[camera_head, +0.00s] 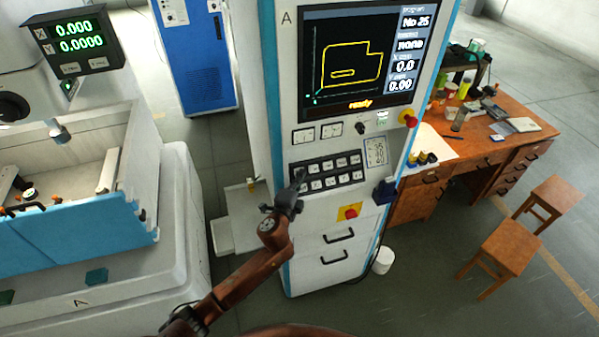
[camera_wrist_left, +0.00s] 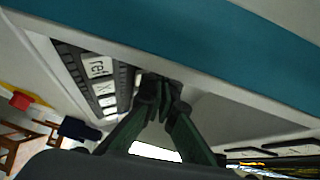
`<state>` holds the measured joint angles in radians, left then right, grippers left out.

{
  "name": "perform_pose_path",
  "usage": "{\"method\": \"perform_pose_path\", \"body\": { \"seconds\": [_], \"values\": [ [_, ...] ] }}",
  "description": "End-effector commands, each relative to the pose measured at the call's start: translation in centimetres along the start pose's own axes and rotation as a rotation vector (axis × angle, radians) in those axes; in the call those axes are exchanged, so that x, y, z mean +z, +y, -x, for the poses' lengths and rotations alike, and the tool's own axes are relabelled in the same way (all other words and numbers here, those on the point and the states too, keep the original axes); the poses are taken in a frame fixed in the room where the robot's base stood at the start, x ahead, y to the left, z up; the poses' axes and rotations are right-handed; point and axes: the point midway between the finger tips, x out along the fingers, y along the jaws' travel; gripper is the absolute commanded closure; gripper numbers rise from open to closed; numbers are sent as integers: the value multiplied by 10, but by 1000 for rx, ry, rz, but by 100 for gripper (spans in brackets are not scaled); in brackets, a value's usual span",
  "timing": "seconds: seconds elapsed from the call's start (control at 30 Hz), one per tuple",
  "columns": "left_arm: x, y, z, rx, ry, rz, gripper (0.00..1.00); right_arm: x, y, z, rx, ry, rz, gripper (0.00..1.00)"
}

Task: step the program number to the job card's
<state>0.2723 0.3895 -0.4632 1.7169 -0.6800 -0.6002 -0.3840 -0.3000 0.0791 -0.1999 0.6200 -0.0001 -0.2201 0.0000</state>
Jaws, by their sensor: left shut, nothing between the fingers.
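The white control cabinet (camera_head: 285,75) stands upright in the middle of the head view. Its screen (camera_head: 345,65) shows "program No 25", a yellow outline and the word "ready". A black keypad (camera_head: 327,172) with two rows of pale keys sits below. A small pale panel with dark marks (camera_head: 376,151) is right of the keypad; I cannot read it surely. My left gripper (camera_head: 299,182) is shut and empty at the keypad's lower left end. In the left wrist view its fingertips (camera_wrist_left: 163,88) are close to the keypad (camera_wrist_left: 98,68); I cannot tell whether they touch.
A red mushroom button (camera_head: 409,119) and a red switch on a yellow plate (camera_head: 350,213) are on the cabinet. A machine tank with a blue front (camera_head: 85,245) stands left. A wooden desk (camera_head: 470,150) and two stools (camera_head: 498,250) stand right, with open floor around them.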

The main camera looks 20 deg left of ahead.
Motion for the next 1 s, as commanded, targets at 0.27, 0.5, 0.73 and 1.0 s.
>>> {"method": "perform_pose_path", "body": {
  "seconds": [0.27,0.5,0.73,1.0],
  "values": [
    [0,0,0,0,0,0,100,0,0,2,0,0,0,59],
    [2,3,-4,0,0,0,100,0,0,-1,0,0,0,59],
    [4,4,-6,0,0,0,100,0,0,-2,0,0,0,59],
    [4,4,-6,0,0,0,100,0,0,-2,0,0,0,59]
  ]
}}
